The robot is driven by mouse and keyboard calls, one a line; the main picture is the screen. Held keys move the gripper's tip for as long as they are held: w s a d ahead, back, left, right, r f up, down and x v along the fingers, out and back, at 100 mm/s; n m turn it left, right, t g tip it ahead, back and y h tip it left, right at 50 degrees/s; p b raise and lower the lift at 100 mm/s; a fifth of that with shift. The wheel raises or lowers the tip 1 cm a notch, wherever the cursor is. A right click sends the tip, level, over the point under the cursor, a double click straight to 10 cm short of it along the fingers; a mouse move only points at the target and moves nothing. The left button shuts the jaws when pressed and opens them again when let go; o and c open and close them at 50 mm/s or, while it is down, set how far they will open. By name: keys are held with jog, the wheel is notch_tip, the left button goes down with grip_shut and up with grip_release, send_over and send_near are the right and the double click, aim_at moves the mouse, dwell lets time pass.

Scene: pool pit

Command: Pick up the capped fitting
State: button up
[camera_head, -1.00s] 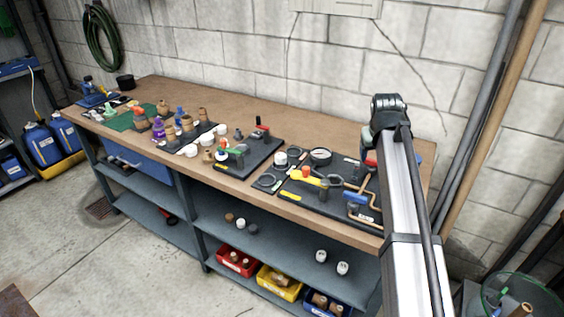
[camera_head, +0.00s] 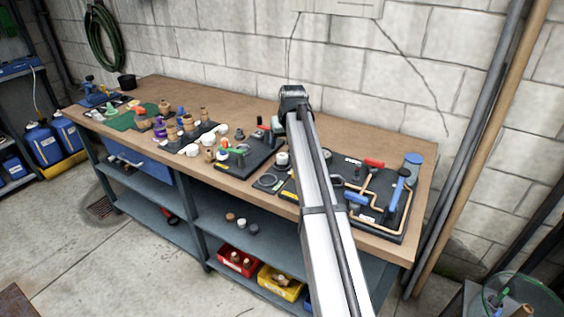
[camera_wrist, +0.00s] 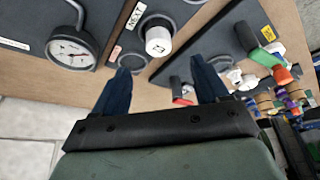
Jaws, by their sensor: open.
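A white-capped fitting (camera_wrist: 158,42) stands on a small dark board (camera_wrist: 128,45) in the wrist view. It also shows in the head view (camera_head: 282,158), just left of my arm. I cannot tell for sure that it is the capped fitting of the task, as other pale fittings stand further left. My gripper (camera_wrist: 162,80) is open and empty, its two dark fingers spread. In the wrist view the white cap lies beyond the fingertips, roughly midway between them. In the head view the gripper is mostly hidden by my arm, above the bench's back half.
A dial gauge (camera_wrist: 72,50) stands beside the small board. A board with copper piping (camera_head: 385,212) lies right of my arm. A black board with a green-handled valve (camera_head: 237,152) is to the left, with several fittings (camera_head: 187,128) beyond. The bench's back strip (camera_head: 230,108) is clear.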

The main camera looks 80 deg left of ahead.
aim_at(282, 156)
jog(key=x, duration=1)
jog(key=shift+w+a+r, duration=0.1)
jog(key=shift+w+a, duration=0.05)
jog(key=shift+a, duration=0.05)
jog(key=shift+c, duration=0.4)
jog(key=c, duration=1.1)
